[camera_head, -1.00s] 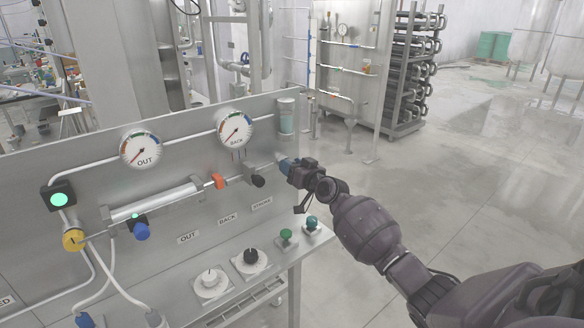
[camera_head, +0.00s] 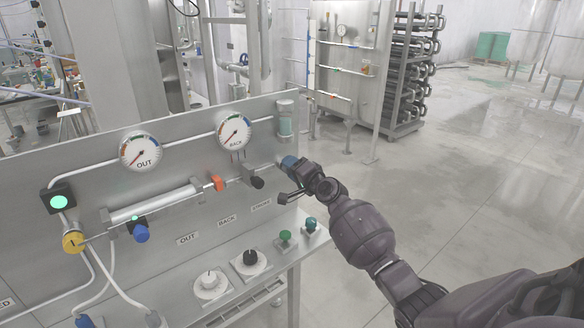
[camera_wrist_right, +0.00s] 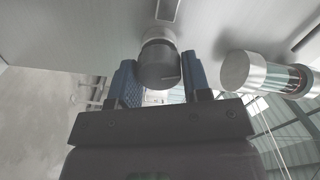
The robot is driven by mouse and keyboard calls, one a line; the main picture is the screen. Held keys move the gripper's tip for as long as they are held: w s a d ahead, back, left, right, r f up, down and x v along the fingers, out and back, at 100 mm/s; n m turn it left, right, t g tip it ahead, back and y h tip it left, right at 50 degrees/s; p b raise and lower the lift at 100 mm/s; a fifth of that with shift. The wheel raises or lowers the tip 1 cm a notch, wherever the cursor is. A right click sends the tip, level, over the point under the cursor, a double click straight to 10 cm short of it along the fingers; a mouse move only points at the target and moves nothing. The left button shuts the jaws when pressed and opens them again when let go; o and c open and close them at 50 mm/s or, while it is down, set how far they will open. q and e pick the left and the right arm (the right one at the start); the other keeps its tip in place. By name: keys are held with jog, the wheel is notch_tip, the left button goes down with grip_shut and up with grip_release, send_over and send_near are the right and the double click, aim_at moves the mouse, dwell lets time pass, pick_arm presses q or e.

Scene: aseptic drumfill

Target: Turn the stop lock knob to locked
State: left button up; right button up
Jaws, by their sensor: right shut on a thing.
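A dark grey round knob (camera_wrist_right: 157,68) on a pale metal collar sticks out of the steel panel in the right wrist view; I take it as the stop lock knob. A fine mark shows on its face. My right gripper (camera_wrist_right: 160,82) has its blue fingers on both sides of this knob and is shut on it. In the head view the right gripper (camera_head: 286,163) is at the panel's right end, and its fingers hide the knob there. I cannot read the knob's locked or unlocked marking. My left gripper is not in view.
A black knob (camera_head: 257,183) and an orange piece (camera_head: 217,183) sit just left of the gripper. A sight glass (camera_head: 286,118) stands above it and shows close in the wrist view (camera_wrist_right: 265,73). Two gauges, OUT (camera_head: 140,151) and BACK (camera_head: 235,132), are on the panel.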

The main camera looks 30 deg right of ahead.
jog(key=shift+f+m+p, duration=0.1)
jog(key=shift+m+p, duration=0.35)
jog(key=shift+m, duration=1.65)
jog(key=o, duration=0.9)
jog(key=shift+s, duration=0.1)
jog(key=s, duration=1)
jog(key=shift+s+d, duration=0.35)
jog(key=shift+d, duration=0.1)
